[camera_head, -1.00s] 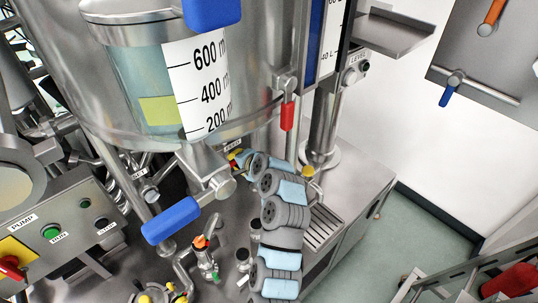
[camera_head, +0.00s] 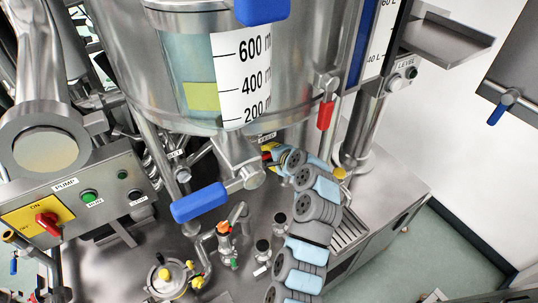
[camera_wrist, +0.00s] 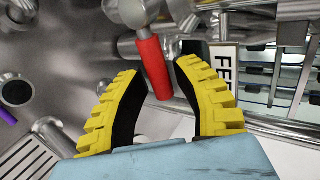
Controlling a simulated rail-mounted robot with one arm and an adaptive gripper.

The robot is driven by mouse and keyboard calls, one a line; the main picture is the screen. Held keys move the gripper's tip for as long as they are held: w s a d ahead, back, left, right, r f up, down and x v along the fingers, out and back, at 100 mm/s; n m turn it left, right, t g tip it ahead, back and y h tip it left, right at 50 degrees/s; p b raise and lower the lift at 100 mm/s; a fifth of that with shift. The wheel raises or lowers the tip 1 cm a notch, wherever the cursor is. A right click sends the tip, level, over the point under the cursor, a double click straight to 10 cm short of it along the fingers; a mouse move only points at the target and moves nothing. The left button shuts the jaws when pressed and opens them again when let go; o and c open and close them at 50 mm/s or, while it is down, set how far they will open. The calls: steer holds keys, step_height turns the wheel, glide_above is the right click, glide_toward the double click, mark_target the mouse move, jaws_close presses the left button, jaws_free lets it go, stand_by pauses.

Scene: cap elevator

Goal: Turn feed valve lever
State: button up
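In the wrist view, a red lever handle (camera_wrist: 154,68) hangs from a metal valve fitting. A label next to it begins with "FE" (camera_wrist: 225,65). My gripper (camera_wrist: 157,70) has its two yellow, black-lined fingers spread, one on each side of the red handle. Narrow gaps show beside the handle, so the fingers are not closed on it. In the head view, my gripper (camera_head: 268,156) is under the steel vessel, beside a small label. It is small and partly hidden there, with a bit of red next to it.
The steel vessel (camera_head: 190,108) is above my arm. A blue lever (camera_head: 199,203) sticks out to the left, and another red lever (camera_head: 325,115) hangs at the right. A pump panel (camera_head: 90,195) is at the left. Pipes and small valves (camera_head: 225,240) crowd the tabletop.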

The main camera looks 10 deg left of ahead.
steer(key=v, duration=1.2)
stand_by(0.4)
stand_by(0.3)
